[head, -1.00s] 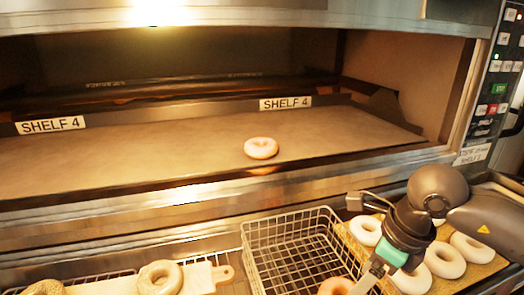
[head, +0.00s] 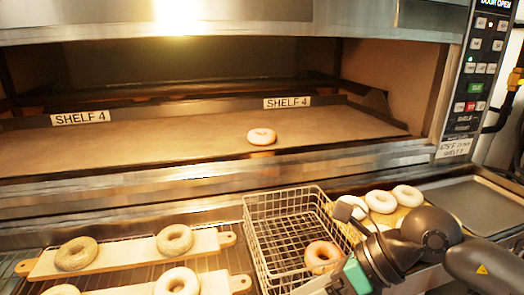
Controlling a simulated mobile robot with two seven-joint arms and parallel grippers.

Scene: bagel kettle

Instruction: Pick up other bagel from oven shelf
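A pale bagel (head: 262,136) lies alone on the oven shelf (head: 180,146), in front of the right "SHELF 4" label. Another bagel (head: 322,257), more orange, is in the wire basket (head: 262,230) below the oven. My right arm comes in from the lower right. Its gripper (head: 318,284) is low at the basket's front right, close to the basket bagel and well below the oven shelf. Its fingers are mostly cut off by the bottom edge, so I cannot tell whether they are open or touch that bagel. My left gripper is out of view.
Boards (head: 130,249) with several bagels lie at the lower left. More pale bagels (head: 380,201) lie right of the basket, partly behind my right arm. An empty dark tray (head: 480,207) is at the far right. The oven's front ledge (head: 200,182) runs below the open shelf.

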